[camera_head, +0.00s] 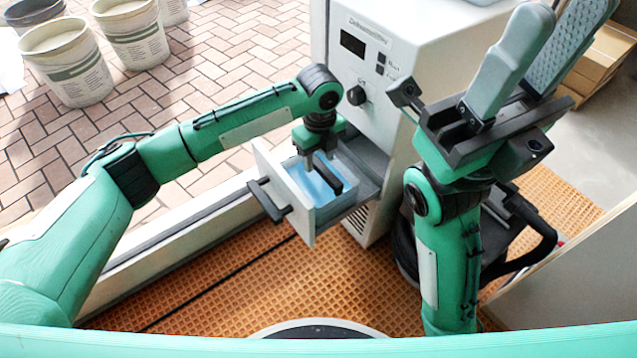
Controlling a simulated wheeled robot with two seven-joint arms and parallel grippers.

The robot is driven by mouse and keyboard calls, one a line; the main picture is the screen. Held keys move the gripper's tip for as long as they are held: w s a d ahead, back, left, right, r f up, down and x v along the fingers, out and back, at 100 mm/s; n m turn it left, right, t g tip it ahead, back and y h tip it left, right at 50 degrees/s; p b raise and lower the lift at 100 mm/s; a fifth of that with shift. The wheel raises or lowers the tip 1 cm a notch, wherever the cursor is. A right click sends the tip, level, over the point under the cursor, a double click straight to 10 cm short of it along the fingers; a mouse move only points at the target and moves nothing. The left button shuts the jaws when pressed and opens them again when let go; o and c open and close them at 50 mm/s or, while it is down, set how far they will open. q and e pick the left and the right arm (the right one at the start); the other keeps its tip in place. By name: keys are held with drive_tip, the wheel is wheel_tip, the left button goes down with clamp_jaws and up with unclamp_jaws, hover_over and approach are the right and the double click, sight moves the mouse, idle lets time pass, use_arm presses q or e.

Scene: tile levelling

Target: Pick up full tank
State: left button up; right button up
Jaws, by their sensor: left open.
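The full tank (287,190) is a white open-topped box with blue water inside and a black handle on its front. It sits pulled out at the lower front of the white dehumidifier (400,70), above a grey ledge. My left gripper (318,165) points down over the tank's opening, with its jaws open. A short black bar shows by its fingertips; I cannot tell whether they touch it. The arm hides part of the tank's back. My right gripper (537,75) is raised at the upper right, its two long fingers apart and nothing between them.
Several pale buckets (68,62) stand on the brick paving at the upper left. A low white sill (180,230) divides the paving from the orange grid floor (240,290). Cardboard boxes (605,50) lie at the upper right. A pale panel edge (570,270) stands at the lower right.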

use_arm(q)
drive_tip(key=shift+s+a+f+b, duration=0.1)
drive_tip(key=shift+f+b, duration=1.95)
drive_tip(key=shift+f, duration=0.6)
clamp_jaws()
drive_tip(key=shift+r, duration=0.15)
